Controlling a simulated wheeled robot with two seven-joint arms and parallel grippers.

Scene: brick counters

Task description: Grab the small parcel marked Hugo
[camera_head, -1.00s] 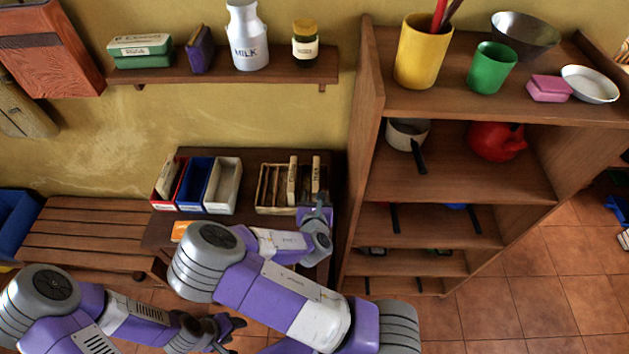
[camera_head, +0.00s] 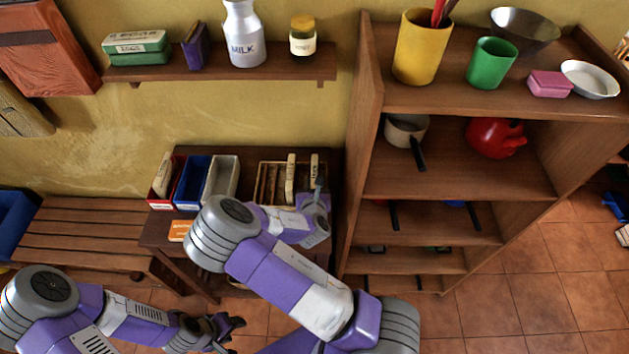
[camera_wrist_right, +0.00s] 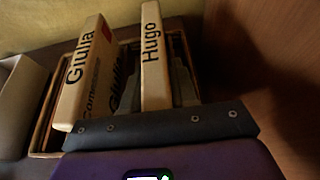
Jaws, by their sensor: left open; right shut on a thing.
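The small cream parcel marked Hugo (camera_wrist_right: 151,55) stands upright in the right part of a wooden slotted rack; it also shows in the head view (camera_head: 314,165). My right gripper (camera_wrist_right: 152,92) is shut on the Hugo parcel, with a grey finger on either side of it. In the head view my right gripper (camera_head: 317,195) is at the rack's right end, partly hidden by its wrist. A wider parcel marked Giulia (camera_wrist_right: 88,75) stands upright just left of it. My left gripper (camera_head: 228,325) is open and empty, low at the left, away from the parcels.
The rack (camera_head: 262,185) stands on a dark table beside white, blue (camera_head: 190,185) and red bins. A tall wooden shelf unit (camera_head: 362,130) rises close to the right of my right gripper. A wall shelf (camera_head: 220,72) with a milk can hangs above.

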